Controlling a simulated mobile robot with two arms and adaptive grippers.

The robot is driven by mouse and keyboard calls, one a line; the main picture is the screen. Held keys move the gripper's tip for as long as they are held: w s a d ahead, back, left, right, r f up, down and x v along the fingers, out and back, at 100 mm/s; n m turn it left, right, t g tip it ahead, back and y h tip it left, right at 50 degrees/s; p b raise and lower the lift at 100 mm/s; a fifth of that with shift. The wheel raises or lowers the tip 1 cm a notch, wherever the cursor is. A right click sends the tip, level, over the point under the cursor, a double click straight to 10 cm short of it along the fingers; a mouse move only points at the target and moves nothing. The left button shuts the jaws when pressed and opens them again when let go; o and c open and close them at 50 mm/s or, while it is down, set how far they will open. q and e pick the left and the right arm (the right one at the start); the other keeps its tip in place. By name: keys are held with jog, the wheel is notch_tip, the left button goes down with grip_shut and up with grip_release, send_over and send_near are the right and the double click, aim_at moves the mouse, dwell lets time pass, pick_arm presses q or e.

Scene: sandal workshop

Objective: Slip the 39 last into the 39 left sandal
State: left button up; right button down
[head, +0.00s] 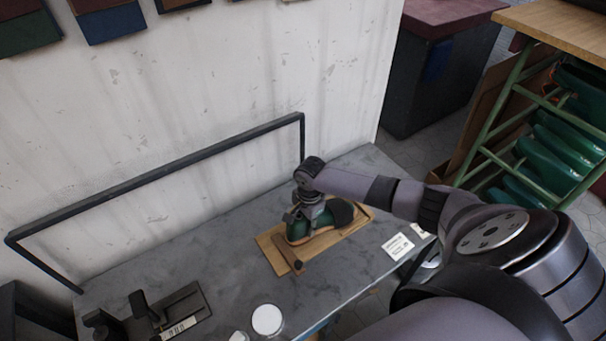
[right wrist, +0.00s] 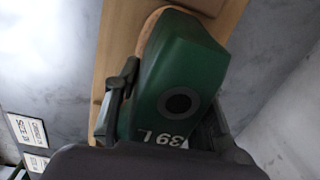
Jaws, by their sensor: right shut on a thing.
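The green last (head: 298,228) is in my right gripper (head: 306,212), above a wooden board (head: 270,254) on the grey bench. In the right wrist view the last (right wrist: 190,75) shows a dark round hole and the white marking "39 L", with gripper fingers on both sides of it. The sandal (head: 342,213) has a dark upper and lies on the board. A tan sole edge (right wrist: 150,30) shows along the last in the right wrist view. The far end of the last is hidden, so I cannot tell how deep it sits in the sandal. My left gripper is out of view.
A wooden bar with a dark knob (head: 298,265) lies across the board's near end. White labels (head: 398,246) lie to the right, a white round dish (head: 267,319) in front. A black fixture (head: 165,312) stands at left. A black rail (head: 170,172) runs along the wall.

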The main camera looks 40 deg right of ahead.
jog(key=shift+r, duration=0.1)
jog(key=shift+d+p, duration=0.3)
jog(key=shift+p, duration=0.15)
jog(key=c, duration=1.4)
grip_release()
jog(key=shift+c, duration=0.2)
jog(key=o, duration=0.5)
jog(key=r, duration=1.1)
jog(key=shift+s+d+r, duration=0.25)
jog(key=shift+r, duration=0.15)
